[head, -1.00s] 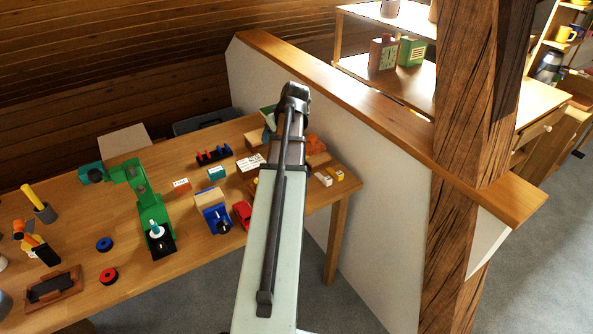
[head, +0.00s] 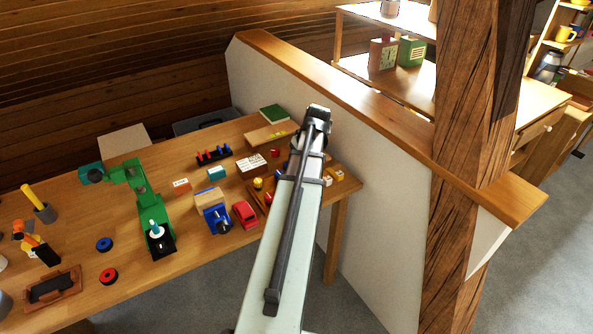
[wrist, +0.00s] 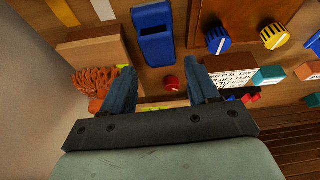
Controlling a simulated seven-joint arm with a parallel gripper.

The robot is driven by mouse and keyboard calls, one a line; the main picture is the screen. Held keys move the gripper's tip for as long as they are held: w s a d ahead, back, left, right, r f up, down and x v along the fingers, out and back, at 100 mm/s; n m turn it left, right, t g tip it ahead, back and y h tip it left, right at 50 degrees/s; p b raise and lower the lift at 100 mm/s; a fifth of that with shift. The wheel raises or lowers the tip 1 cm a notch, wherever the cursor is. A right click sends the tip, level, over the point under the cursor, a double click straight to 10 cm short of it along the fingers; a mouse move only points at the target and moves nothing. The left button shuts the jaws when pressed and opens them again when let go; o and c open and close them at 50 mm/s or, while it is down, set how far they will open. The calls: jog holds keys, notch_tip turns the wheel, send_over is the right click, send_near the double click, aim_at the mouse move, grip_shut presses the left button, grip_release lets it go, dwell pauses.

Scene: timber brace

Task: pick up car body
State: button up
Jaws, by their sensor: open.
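A blue, hollow block-like piece (wrist: 155,38), which looks like the car body, lies on the table at the top middle of the wrist view. In the head view it is mostly hidden behind my arm. My gripper (wrist: 160,67) is open and empty. Its two blue-grey fingers point toward the blue piece, which shows beyond and between their tips. A small red knob (wrist: 171,84) lies between the fingers in the picture. A whole red toy car (head: 245,213) and a blue truck (head: 216,216) stand farther left in the head view.
A wooden block (wrist: 95,55) and an orange tangled bundle (wrist: 92,80) lie left of the fingers in the wrist view. A white partition wall (head: 375,185) borders the table's right side.

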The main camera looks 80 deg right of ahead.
jog(key=shift+x, duration=3.25)
jog(key=shift+d, duration=0.1)
jog(key=c, duration=0.7)
jog(key=shift+r, duration=0.1)
